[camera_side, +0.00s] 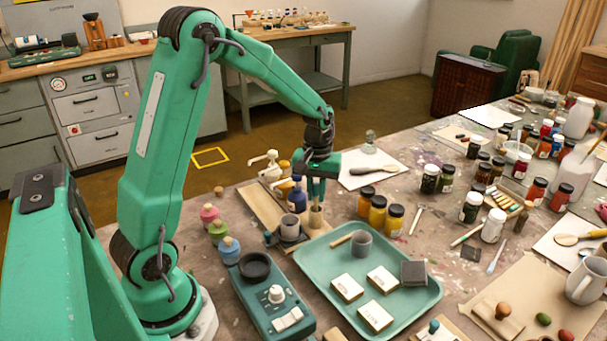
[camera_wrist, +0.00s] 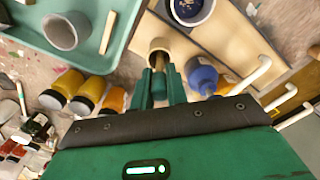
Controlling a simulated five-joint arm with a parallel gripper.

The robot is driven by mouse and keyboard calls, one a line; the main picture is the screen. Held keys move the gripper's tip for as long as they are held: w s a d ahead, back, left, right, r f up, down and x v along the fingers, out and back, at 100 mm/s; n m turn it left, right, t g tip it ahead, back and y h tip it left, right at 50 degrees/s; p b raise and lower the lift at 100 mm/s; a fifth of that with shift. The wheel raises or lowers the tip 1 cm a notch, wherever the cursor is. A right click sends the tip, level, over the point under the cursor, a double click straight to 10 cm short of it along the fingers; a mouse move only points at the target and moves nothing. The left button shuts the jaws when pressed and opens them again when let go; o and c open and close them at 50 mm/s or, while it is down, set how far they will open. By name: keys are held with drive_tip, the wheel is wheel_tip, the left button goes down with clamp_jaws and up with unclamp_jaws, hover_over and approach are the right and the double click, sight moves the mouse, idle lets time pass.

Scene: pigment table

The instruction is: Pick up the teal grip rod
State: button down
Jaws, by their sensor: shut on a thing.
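The teal grip rod (camera_wrist: 159,88) shows in the wrist view between the two fingers of my gripper (camera_wrist: 159,82). The fingers are shut on its teal upper part. Its brown lower part runs into a tan cup (camera_wrist: 158,45), so the lower end is hidden. In the side view my gripper (camera_side: 317,192) points down over the same tan cup (camera_side: 316,217). The rod's brown shaft (camera_side: 316,203) shows just above the cup's rim there, and the fingers cover the grip.
A grey cup (camera_side: 290,229) and a blue bottle (camera_side: 297,196) stand close by on the left. Yellow-and-orange jars (camera_side: 378,211) stand to the right. A teal tray (camera_side: 425,301) lies in front, with a grey cup (camera_side: 361,243) and white blocks.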

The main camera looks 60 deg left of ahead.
wheel_tip(320, 180, up, 10)
drive_tip(key=shift+f, duration=0.1)
idle(0.5)
idle(0.4)
drive_tip(key=s+r, duration=0.1)
drive_tip(key=s, duration=0.7)
drive_tip(key=shift+d+r, duration=0.2)
drive_tip(key=shift+d, duration=0.1)
drive_tip(key=shift+f, duration=0.2)
wheel_tip(320, 180, down, 10)
drive_tip(key=shift+r, duration=0.25)
idle(1.2)
drive_tip(key=shift+d, duration=0.25)
idle(0.4)
